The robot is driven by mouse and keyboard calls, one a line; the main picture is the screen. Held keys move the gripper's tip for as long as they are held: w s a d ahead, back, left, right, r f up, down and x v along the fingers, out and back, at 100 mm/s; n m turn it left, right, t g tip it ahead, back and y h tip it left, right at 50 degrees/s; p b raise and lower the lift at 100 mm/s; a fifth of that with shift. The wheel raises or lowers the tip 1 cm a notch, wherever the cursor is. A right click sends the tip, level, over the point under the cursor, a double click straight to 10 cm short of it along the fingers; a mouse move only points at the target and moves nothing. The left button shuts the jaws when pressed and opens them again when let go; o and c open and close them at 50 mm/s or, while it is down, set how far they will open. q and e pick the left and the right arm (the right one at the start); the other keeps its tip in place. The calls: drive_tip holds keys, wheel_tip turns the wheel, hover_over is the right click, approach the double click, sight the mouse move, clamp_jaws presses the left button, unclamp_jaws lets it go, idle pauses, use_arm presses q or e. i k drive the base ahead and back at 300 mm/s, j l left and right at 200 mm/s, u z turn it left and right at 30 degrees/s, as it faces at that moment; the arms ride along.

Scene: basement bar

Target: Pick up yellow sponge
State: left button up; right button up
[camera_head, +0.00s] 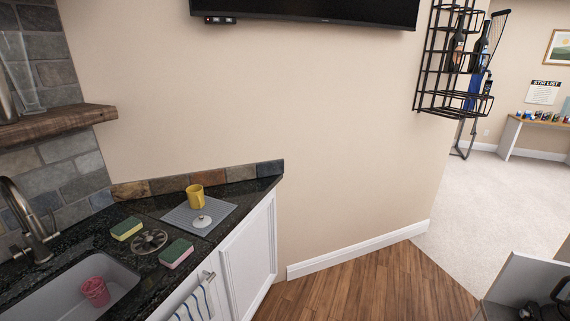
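A sponge with a yellow body and a green top (127,228) lies on the black counter (140,207) behind the sink, left of a round dark metal drain piece (149,241). A second sponge, with a green top and pink side (176,253), lies to the right of that piece, nearer the counter's front edge. Neither of my grippers can be made out in this view.
A grey mat (222,209) holds a yellow mug (195,196) and a small white item (202,221). The sink (65,306) holds a pink cup (95,291); a faucet (30,225) rises behind it. A striped towel (195,305) hangs in front. Wooden floor (370,285) is clear.

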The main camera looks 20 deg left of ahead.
sight(122, 230)
drive_tip(key=i+l+u, duration=0.15)
drive_tip(key=i+u, duration=0.35)
drive_tip(key=i, duration=0.3)
drive_tip(key=i+u, duration=0.3)
drive_tip(key=u, duration=0.15)
drive_tip(key=i+l+u, duration=0.1)
drive_tip(key=i+u, duration=0.2)
drive_tip(key=u, duration=0.15)
drive_tip(key=i+l+u, duration=0.1)
drive_tip(key=i+u, duration=0.25)
drive_tip(key=i+l+u, duration=0.2)
drive_tip(key=u, duration=0.2)
drive_tip(key=i+l+u, duration=0.35)
drive_tip(key=k+j, duration=0.1)
